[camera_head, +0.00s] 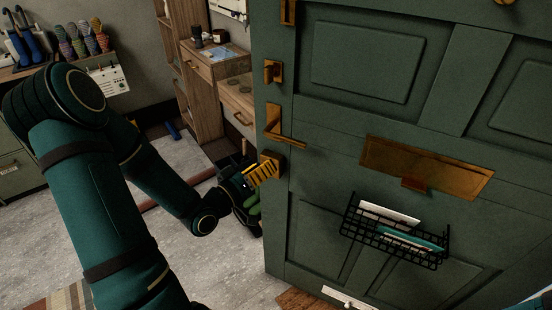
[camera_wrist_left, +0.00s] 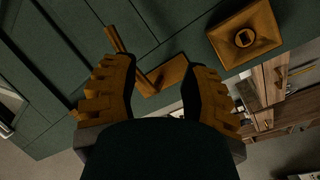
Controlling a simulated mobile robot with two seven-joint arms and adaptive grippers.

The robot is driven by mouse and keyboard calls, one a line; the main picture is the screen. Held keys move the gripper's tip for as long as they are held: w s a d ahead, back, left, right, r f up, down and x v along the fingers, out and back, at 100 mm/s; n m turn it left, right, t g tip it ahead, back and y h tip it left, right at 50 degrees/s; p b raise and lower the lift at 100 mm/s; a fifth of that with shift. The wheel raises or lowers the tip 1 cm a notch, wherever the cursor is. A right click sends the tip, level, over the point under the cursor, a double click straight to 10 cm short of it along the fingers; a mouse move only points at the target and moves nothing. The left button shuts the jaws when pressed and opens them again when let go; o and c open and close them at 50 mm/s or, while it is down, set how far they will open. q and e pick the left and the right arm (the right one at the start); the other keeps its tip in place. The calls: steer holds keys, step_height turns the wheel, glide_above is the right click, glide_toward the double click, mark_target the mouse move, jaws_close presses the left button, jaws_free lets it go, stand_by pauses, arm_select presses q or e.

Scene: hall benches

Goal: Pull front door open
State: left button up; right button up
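The green panelled front door (camera_head: 400,115) fills the right of the head view. Its handle-side edge stands in front of the hall furniture, with no frame visible beside it. A brass lever handle (camera_head: 285,130) sits near that edge, with a brass latch knob (camera_head: 273,71) above it. My left gripper (camera_head: 264,169) is just below the lever, close to the door. In the left wrist view its two ridged fingers (camera_wrist_left: 160,90) are apart, with the lever's plate (camera_wrist_left: 166,76) showing beyond the gap. I cannot tell whether they touch the lever. My right gripper is not in view.
A brass mail slot (camera_head: 425,166) and a black wire basket (camera_head: 369,229) with letters are on the door. A wooden cabinet (camera_head: 232,98) stands behind its edge. A shelf with boots and umbrellas is at far left. Grey floor (camera_head: 165,240) lies below my arm.

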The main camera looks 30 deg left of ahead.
arm_select(q)
steer(key=shift+s+a, duration=0.15)
steer(key=shift+s, duration=0.8)
